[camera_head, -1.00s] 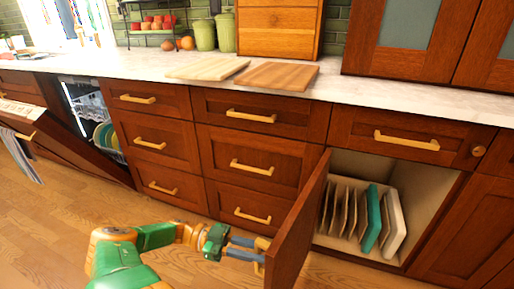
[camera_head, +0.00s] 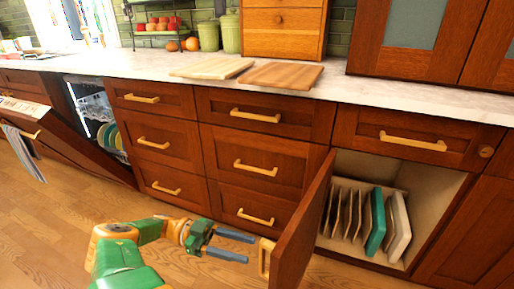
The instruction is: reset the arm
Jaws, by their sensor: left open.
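My left gripper (camera_head: 238,246) is low in the middle of the head view, with its two blue-grey fingers spread and nothing between them. Its green and orange arm comes in from the lower left. The fingertips are just left of the open cabinet door (camera_head: 300,232) and its pale handle (camera_head: 265,258), with a small gap to the handle. My right gripper is not in view.
The open cabinet (camera_head: 432,190) holds several upright boards, including a teal one (camera_head: 376,222) and a white one (camera_head: 399,228). A dishwasher (camera_head: 90,165) stands open at the left. Two cutting boards lie on the counter (camera_head: 150,66). Wooden floor is clear at the lower left.

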